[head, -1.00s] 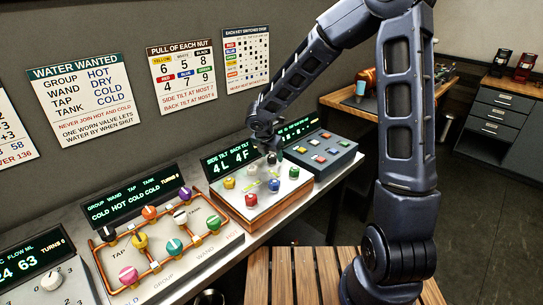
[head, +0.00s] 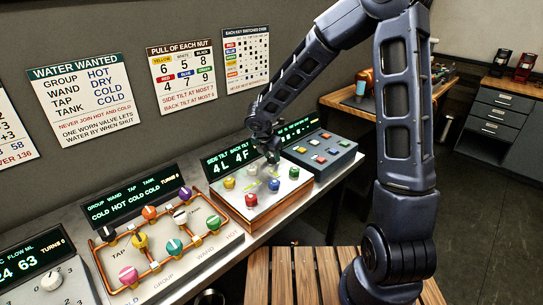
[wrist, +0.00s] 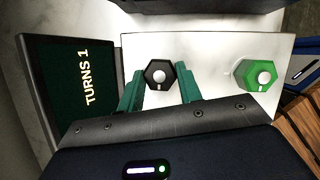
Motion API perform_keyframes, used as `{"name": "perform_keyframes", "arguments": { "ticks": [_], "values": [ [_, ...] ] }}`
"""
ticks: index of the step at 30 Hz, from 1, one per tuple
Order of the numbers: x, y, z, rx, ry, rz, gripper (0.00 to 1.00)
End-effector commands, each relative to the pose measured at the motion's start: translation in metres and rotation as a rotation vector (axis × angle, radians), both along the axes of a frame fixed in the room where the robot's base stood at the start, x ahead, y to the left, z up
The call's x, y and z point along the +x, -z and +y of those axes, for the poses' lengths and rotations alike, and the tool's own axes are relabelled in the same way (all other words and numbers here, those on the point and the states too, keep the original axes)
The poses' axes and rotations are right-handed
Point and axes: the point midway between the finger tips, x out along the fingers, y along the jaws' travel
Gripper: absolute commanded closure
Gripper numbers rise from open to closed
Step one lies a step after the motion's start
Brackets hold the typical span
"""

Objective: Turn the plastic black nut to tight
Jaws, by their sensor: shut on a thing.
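The plastic black nut (wrist: 158,76) is a dark hexagon with a pale round centre, on a white board (wrist: 215,50) in the wrist view. My gripper (wrist: 158,90) has its two green fingers on either side of the nut and is shut on it. A green nut (wrist: 257,76) stands apart to the right. In the head view my gripper (head: 271,157) is down at the back of the nut board (head: 263,217); the black nut is hidden there. A small display (wrist: 85,78) in the wrist view reads "TURNS 1".
Other nuts stand close by on the board, among them a yellow (head: 229,183), a blue (head: 273,184) and a red one (head: 294,172). The tilt display (head: 228,160) behind reads 4L 4F. A button box (head: 322,153) stands right, a valve panel (head: 160,245) left.

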Motion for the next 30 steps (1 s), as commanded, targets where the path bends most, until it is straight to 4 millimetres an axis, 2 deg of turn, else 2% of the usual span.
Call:
{"name": "perform_keyframes", "arguments": {
  "ticks": [8, 30],
  "values": [
    [0.0005, 0.0007, 0.0024, 0.000, 0.191, 0.002, 0.88],
    [0.0052, 0.0009, 0.0040, -0.001, 0.895, 0.001, 0.88]
  ]
}}
